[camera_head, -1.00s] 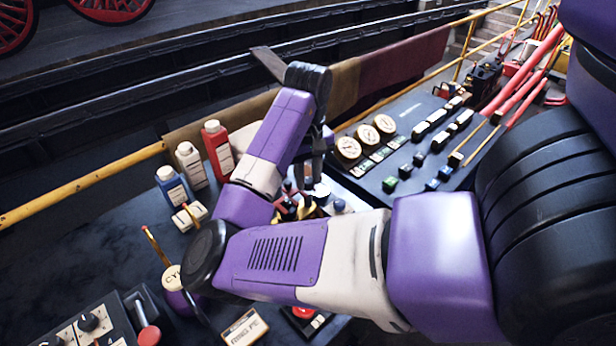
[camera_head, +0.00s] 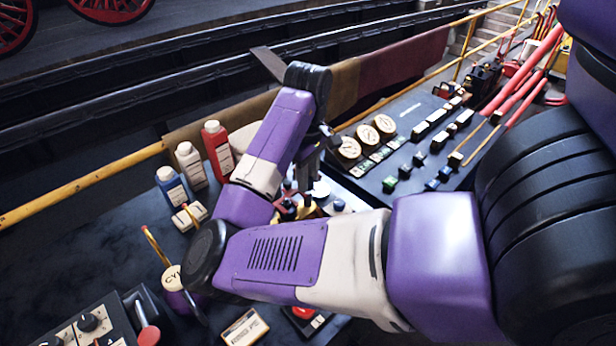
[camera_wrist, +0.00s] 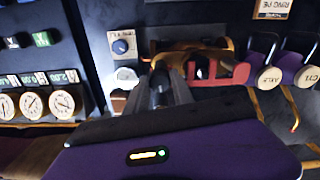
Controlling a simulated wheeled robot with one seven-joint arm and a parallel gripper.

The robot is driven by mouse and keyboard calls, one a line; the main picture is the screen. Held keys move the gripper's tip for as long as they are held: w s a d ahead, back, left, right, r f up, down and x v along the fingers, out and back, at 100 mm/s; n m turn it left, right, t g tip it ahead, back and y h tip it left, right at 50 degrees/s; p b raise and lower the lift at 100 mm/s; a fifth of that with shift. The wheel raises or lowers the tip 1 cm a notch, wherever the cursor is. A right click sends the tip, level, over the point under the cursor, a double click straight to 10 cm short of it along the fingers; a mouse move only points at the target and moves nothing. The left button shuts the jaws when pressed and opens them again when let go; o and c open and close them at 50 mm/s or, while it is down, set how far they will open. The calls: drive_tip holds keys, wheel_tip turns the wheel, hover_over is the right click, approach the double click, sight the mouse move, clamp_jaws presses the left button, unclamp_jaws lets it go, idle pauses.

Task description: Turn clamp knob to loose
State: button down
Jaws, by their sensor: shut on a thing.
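My gripper (camera_wrist: 160,92) points down over the fixture on the bench, its fingers close together on a small dark part (camera_wrist: 160,80), which I take to be the clamp knob. The fingers hide most of that part, and its pointer or marks cannot be read. In the head view my gripper (camera_head: 312,168) is partly hidden by my own arm. A red clamp-like piece (camera_wrist: 228,74) and brass parts lie just right of the fingers in the wrist view. A separate small dial with a blue knob (camera_wrist: 120,47) sits to their left.
Red (camera_head: 218,148), white (camera_head: 190,165) and blue (camera_head: 172,186) bottles stand left of my arm. Round gauges (camera_head: 367,138) and rows of switches lie on the panel at right. Labelled purple-and-cream pieces (camera_wrist: 270,78) stand beside the fixture. A yellow rail (camera_head: 90,182) runs behind the bench.

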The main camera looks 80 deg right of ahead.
drive_tip(key=shift+w+r, duration=0.1)
drive_tip(key=c, duration=1.1)
unclamp_jaws()
drive_tip(key=shift+r, duration=3.85)
